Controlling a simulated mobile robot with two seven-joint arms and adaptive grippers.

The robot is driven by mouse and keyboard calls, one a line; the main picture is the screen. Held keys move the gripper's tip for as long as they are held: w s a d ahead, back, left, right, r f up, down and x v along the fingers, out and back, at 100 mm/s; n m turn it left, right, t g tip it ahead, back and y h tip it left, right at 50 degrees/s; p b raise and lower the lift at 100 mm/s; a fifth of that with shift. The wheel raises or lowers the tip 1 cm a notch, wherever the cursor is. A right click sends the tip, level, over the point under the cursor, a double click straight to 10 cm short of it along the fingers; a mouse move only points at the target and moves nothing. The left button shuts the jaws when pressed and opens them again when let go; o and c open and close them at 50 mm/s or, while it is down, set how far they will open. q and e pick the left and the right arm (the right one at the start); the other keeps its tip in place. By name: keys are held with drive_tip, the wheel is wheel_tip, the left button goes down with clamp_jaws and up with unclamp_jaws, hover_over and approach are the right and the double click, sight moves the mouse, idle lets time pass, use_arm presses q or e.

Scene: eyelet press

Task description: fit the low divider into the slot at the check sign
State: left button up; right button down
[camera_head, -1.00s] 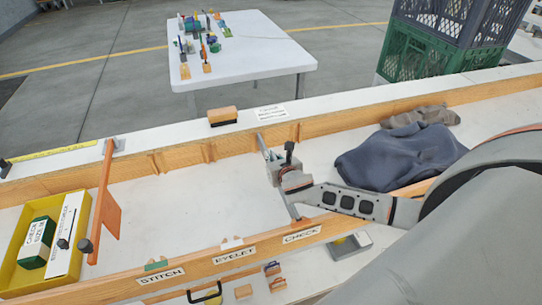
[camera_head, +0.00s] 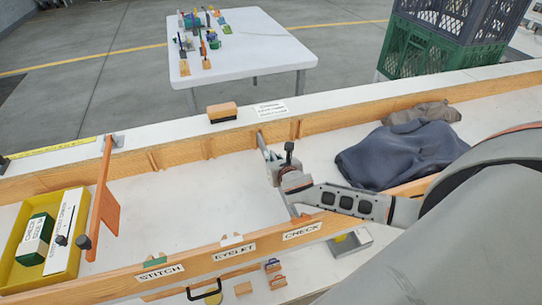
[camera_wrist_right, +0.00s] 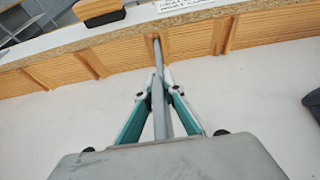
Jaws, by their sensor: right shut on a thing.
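My right gripper (camera_wrist_right: 160,95) is shut on the low divider (camera_wrist_right: 158,62), a thin grey strip. It also shows in the head view, where the right gripper (camera_head: 280,170) holds the divider (camera_head: 264,146) across the trough. The divider's far end is at the back wall, by a notch; I cannot tell whether it is seated. Its near end is close behind the front rail (camera_head: 195,268), beside the check sign (camera_head: 302,232), and the rail hides its lower part. The slot at the sign is hidden. My left gripper is not in view.
A tall orange divider (camera_head: 106,205) and a yellow bin (camera_head: 20,275) with boxes are at the left. A dark cloth (camera_head: 395,155) lies right of the gripper. The trough floor between orange divider and gripper is clear.

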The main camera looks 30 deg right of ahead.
drive_tip(key=shift+f+b, duration=0.85)
drive_tip(key=shift+f, duration=0.8)
drive_tip(key=c, duration=2.1)
unclamp_jaws()
drive_tip(key=shift+r, duration=0.1)
drive_tip(key=shift+r+p, duration=1.3)
drive_tip(key=shift+p, duration=0.35)
drive_tip(key=shift+r+p, duration=0.9)
drive_tip(key=shift+r, duration=0.25)
